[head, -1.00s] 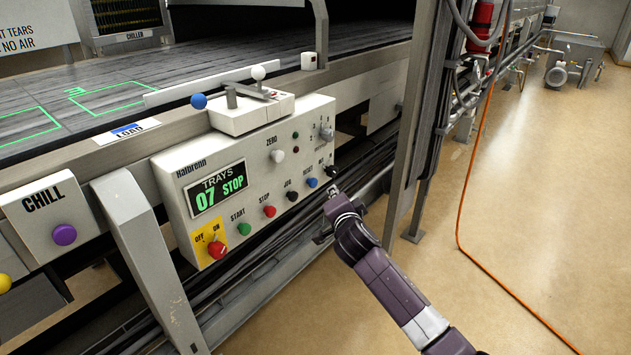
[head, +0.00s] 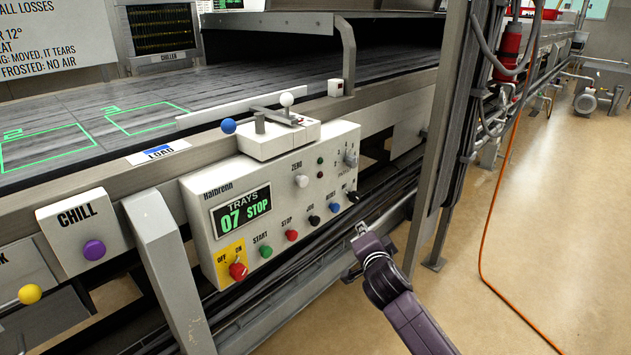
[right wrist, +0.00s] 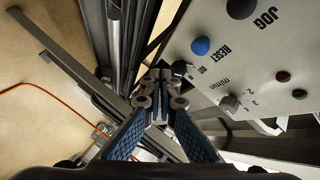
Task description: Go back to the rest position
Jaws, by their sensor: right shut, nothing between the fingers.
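My right gripper (head: 361,230) is shut and empty in the head view. It is just off the lower right of the grey control panel (head: 228,179), apart from it. The panel's display (head: 243,211) reads TRAYS 07 STOP. In the right wrist view my right gripper's fingers (right wrist: 165,78) meet at the tips. The panel (right wrist: 262,70) is to their right there, with its blue RESET button (right wrist: 201,46). My left gripper is not in view.
A grey metal post (head: 446,130) stands right of the panel, close to my right arm. A conveyor bed (head: 250,85) runs behind the panel. The tan floor (head: 560,220) at right is open, with an orange hose (head: 492,190) lying across it.

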